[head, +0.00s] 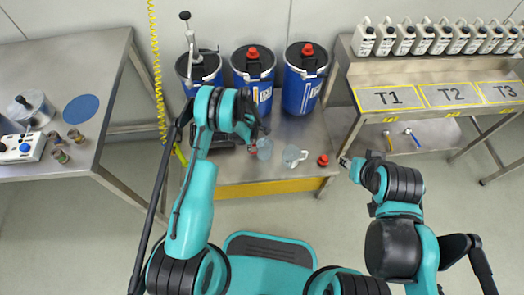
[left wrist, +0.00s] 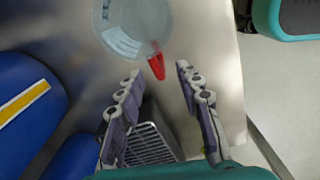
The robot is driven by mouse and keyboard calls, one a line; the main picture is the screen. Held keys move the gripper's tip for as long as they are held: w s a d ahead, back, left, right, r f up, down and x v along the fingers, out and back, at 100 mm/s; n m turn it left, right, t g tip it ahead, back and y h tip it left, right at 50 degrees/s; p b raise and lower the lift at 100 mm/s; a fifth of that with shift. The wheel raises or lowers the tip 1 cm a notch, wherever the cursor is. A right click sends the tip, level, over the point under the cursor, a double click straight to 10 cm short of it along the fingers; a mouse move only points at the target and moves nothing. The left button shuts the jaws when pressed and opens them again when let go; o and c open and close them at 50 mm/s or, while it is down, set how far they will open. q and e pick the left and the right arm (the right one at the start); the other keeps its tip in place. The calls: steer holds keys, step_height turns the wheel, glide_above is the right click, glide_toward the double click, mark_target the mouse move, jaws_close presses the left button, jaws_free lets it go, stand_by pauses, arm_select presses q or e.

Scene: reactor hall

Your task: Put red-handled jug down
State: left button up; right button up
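The red-handled jug (head: 264,149) is clear and stands on the low steel bench, beside my left gripper (head: 253,137). In the left wrist view the jug (left wrist: 128,22) is cut off by the top edge, and its red handle points toward my left gripper (left wrist: 159,71). The two fingers are spread apart, with the handle's end between their tips and a visible gap on each side. My right gripper (head: 346,161) is over the bench's right end, apart from the jug; its fingers are too small to read.
A second clear jug with a pale handle (head: 293,156) and a red cap-like object (head: 323,159) are to the right on the bench (head: 225,178). Blue drums (head: 302,92) stand behind. A steel table (head: 80,60) is at left; a rack labelled T1 to T3 (head: 440,95) is at right.

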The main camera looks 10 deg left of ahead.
arm_select(q)
steer(key=f+b, duration=0.1)
steer(key=f, duration=0.1)
steer(key=f+b, duration=0.1)
steer(key=f, duration=0.1)
steer(key=a+f, duration=0.1)
steer(key=f, duration=0.1)
steer(key=shift+b, duration=0.4)
steer(key=shift+r, duration=0.15)
jaws_close()
